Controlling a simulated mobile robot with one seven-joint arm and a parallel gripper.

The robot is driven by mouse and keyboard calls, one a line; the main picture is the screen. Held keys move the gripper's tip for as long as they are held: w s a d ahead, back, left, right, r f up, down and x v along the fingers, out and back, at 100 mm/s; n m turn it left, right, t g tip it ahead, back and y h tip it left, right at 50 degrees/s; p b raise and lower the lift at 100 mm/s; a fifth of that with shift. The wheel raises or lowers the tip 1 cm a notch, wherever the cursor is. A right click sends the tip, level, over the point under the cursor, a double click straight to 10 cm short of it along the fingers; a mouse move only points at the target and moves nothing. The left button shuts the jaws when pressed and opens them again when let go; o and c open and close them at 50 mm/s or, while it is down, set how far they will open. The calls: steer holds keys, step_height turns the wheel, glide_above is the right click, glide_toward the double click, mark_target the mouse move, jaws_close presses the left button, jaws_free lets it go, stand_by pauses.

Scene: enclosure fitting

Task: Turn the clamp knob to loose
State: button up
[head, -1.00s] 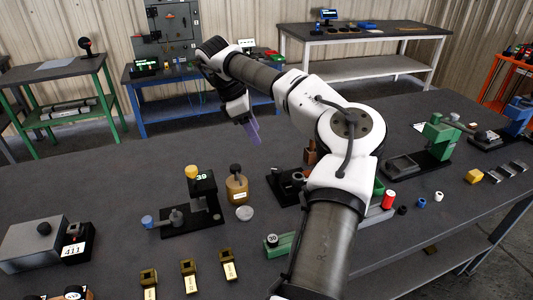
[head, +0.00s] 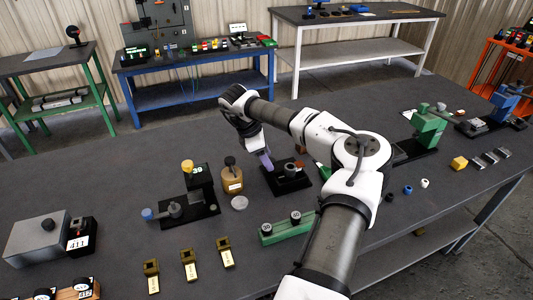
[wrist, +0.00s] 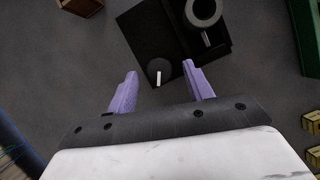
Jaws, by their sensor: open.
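A black fixture (head: 284,184) stands on the dark bench near the middle. In the wrist view its black base (wrist: 150,28) carries a grey ring-shaped cylinder (wrist: 203,12). A round dark knob (wrist: 158,66) with a white pointer line sits at the base's near edge; I take it for the clamp knob, though I see no label. My gripper (head: 268,163) hangs beside the fixture, pointing down. In the wrist view my gripper (wrist: 161,74) is open and empty, its two purple fingers apart on either side of the knob in the picture. I cannot tell the height gap.
A brown bottle-like container (head: 232,180) and a black fixture with a yellow knob (head: 187,166) stand to the left. A green block (head: 287,231) with two black knobs lies in front. Brass-coloured parts (head: 188,265) lie at the front left. A green fixture (head: 427,128) stands to the right.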

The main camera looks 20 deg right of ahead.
steer(key=shift+f, duration=0.1)
steer(key=c, duration=1)
